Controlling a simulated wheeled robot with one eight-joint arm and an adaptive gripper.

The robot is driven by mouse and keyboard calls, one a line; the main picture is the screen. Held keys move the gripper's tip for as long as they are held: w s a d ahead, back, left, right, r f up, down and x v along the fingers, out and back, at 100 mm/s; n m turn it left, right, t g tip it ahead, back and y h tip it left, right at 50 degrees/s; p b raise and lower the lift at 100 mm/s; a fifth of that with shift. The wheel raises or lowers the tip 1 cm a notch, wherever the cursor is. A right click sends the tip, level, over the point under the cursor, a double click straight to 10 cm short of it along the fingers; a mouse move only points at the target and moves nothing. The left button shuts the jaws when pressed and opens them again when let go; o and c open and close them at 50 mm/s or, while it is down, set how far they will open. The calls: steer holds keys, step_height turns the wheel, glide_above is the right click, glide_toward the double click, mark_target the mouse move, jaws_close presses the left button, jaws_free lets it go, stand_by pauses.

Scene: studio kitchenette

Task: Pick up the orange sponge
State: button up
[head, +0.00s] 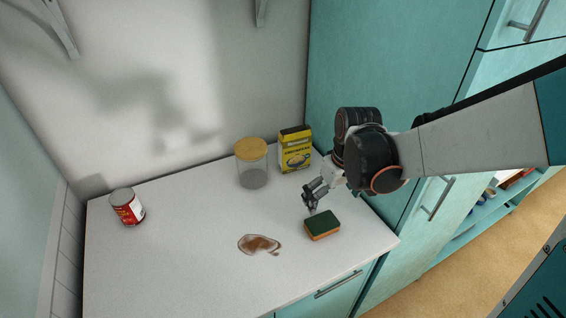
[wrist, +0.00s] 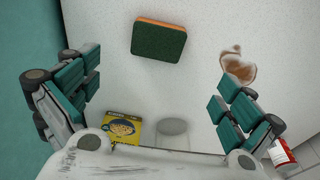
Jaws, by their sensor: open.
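The orange sponge (head: 322,226) has a dark green top and an orange lower side. It lies flat on the white counter (head: 200,262) near its right end. In the wrist view the sponge (wrist: 159,40) is at the top middle, beyond the fingertips and between their lines. My gripper (head: 311,198) is just behind and above the sponge in the head view, apart from it. In the wrist view my gripper (wrist: 158,92) has its two fingers spread wide with nothing between them.
A brown spill (head: 260,244) lies left of the sponge. A glass jar with a wooden lid (head: 252,165) and a yellow box (head: 295,150) stand at the back. A red can (head: 127,207) stands at the left. A tall teal cabinet (head: 390,65) borders the counter's right side.

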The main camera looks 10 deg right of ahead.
steer(key=b, duration=0.3)
glide_above(323, 223)
steer(key=f, duration=0.5)
steer(key=s+f, duration=0.1)
steer(key=f, duration=0.2)
steer(key=shift+f, duration=0.25)
steer(key=shift+w+f+b, duration=0.2)
steer(key=shift+f+b, duration=0.05)
steer(key=shift+f, duration=0.65)
steer(key=shift+w+f+b, duration=0.15)
steer(key=shift+f+b, duration=0.15)
steer(key=shift+f, duration=0.6)
steer(key=shift+w+f+b, duration=0.2)
steer(key=shift+f+b, duration=0.05)
steer(key=shift+f, duration=0.65)
steer(key=shift+r, duration=0.1)
steer(key=c, duration=0.7)
